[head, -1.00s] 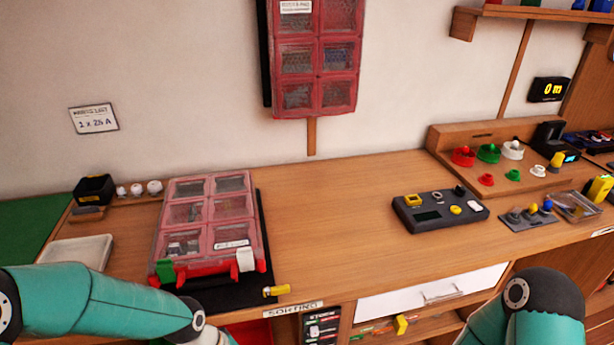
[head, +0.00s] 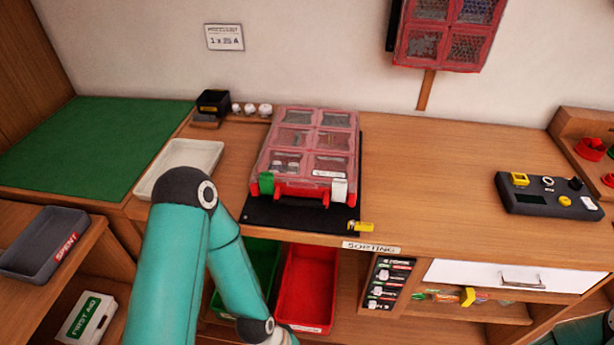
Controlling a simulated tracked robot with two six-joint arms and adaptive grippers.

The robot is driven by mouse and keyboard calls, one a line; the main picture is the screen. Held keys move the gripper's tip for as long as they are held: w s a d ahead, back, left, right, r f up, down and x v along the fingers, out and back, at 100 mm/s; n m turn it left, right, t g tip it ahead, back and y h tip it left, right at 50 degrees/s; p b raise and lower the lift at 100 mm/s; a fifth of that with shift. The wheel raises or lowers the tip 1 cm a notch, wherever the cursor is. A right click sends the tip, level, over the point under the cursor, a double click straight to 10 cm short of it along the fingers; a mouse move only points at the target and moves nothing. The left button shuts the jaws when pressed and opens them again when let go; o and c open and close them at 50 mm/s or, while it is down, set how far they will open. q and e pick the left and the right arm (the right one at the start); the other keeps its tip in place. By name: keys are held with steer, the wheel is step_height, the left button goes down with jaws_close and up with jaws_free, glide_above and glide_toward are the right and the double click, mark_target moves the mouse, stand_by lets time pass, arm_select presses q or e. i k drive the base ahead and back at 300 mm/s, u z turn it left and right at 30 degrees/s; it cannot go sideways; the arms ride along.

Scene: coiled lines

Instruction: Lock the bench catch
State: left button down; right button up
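A small yellow catch (head: 362,226) sits at the bench's front edge, at the front right corner of a black mat (head: 290,214). It is too small to tell whether it is locked. A red-framed clear case (head: 307,152) lies on the mat, with a green latch (head: 266,183) and a white latch (head: 339,190) at its front. My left arm rises in front of the bench at the left and bends down again; its gripper is below the picture. My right gripper is also out of view.
A pale tray (head: 180,168) is left of the case. Below the bench are a green bin (head: 262,270), a red bin (head: 310,285) and a white drawer (head: 480,275). A dark control box (head: 545,196) stands at the right. The bench between case and control box is clear.

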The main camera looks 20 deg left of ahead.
mark_target(353, 225)
steer(key=k, duration=1.1)
steer(key=u, duration=0.5)
steer(key=i, duration=0.85)
steer(key=z, duration=0.05)
